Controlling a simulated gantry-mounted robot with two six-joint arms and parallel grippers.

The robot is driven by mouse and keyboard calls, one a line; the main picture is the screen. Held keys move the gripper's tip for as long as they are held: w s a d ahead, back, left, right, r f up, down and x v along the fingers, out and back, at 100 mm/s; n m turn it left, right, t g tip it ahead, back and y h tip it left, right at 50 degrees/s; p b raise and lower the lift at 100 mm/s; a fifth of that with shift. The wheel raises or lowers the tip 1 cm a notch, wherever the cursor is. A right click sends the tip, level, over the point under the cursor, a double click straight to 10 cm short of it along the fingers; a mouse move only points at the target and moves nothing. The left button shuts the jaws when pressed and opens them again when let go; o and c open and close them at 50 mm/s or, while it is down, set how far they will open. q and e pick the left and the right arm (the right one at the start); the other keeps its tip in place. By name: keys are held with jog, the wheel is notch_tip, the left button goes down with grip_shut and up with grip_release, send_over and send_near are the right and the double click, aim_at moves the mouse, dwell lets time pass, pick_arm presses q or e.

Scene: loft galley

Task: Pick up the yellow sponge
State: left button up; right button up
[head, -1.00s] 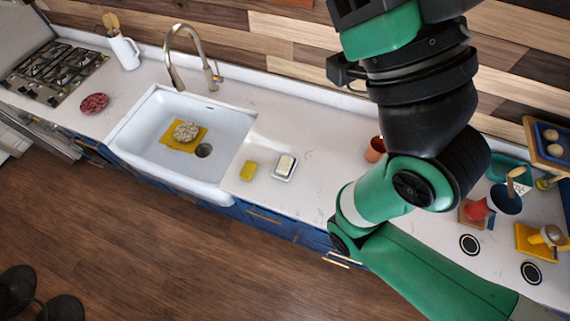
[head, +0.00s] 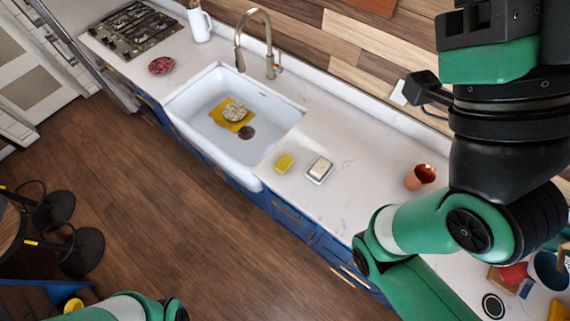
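The yellow sponge (head: 284,163) lies on the white counter just right of the sink, near the counter's front edge. A small dish with a pale bar (head: 319,169) sits close to its right. Nothing touches the sponge. My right arm fills the right side of the head view, but its gripper fingers do not show. My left arm shows only as a green link at the bottom left edge; its gripper is out of view.
The white sink (head: 188,109) holds a yellow cloth (head: 219,115) with a round pale object on it. A tall faucet (head: 240,45) stands behind. A terracotta cup (head: 421,177) stands to the right. The counter between dish and cup is clear. Stools (head: 83,250) stand at lower left.

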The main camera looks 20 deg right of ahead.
dwell(0.4)
jog(key=o, duration=0.8)
